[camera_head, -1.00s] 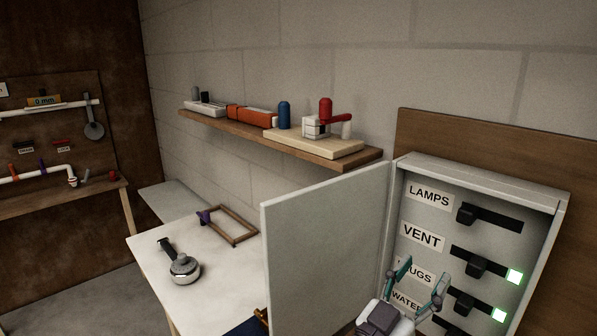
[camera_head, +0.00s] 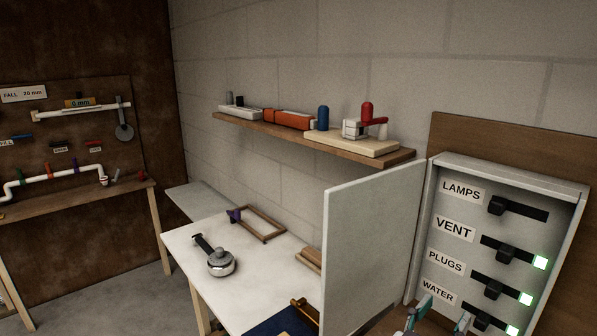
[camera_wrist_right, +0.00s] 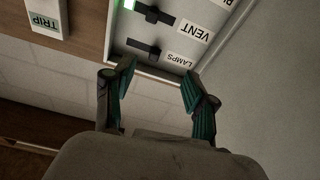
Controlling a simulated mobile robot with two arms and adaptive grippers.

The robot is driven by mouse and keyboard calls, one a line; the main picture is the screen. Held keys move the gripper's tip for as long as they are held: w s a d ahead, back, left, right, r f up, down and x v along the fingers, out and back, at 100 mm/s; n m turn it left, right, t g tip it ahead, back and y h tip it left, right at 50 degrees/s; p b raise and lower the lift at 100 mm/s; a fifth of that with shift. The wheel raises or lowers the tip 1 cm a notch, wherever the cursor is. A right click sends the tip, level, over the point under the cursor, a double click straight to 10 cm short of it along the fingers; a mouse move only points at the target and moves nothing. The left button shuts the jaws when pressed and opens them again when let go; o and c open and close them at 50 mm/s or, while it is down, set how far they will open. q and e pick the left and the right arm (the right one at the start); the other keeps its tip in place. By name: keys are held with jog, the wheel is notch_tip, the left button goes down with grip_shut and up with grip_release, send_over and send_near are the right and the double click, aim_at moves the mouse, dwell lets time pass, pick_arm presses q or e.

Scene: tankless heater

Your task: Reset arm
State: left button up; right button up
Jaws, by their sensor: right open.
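My right gripper (camera_head: 440,312) shows at the bottom edge of the head view, in front of the lower part of the open breaker panel (camera_head: 448,172). Its teal-padded fingers are apart and empty. In the right wrist view the same gripper (camera_wrist_right: 158,90) is open, with nothing between its fingers, and the panel's VENT and LAMPS switches (camera_wrist_right: 145,48) lie beyond the tips. The panel's labelled rows are LAMPS, VENT, PLUGS and WATER. Green lights glow beside VENT, PLUGS and WATER; none shows beside LAMPS. My left gripper is not in view.
The panel door (camera_head: 370,245) stands open to the left. A white table (camera_head: 190,262) holds a metal round tool (camera_head: 220,262) and a wooden frame (camera_head: 262,222). A wall shelf (camera_head: 385,157) carries several items. A TRIP label (camera_wrist_right: 46,22) shows in the wrist view.

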jog(key=s+d+f+n+g+y, duration=0.15)
jog(key=s+f+y, duration=0.25)
jog(key=f, duration=0.6)
jog(key=s+d+f+n+g+y, duration=0.1)
jog(key=s+f+n+g+y, duration=0.25)
jog(key=f, duration=0.55)
jog(key=s+a+f+n+g+y, duration=0.2)
jog(key=s+a+f+n+y, duration=0.15)
jog(key=s, duration=0.45)
jog(key=s+a+f+n+g+y, duration=0.2)
jog(key=s+f+g+y, duration=0.15)
jog(key=s, duration=0.35)
notch_tip(320, 180, down, 29)
jog(key=s, duration=0.2)
jog(key=s+d+f+g, duration=0.1)
jog(key=s+d+f, duration=0.1)
jog(key=s+f, duration=1.2)
jog(key=shift+s+d+f+g, duration=0.3)
jog(key=shift+s+f+g, duration=0.1)
jog(key=shift+s, duration=0.55)
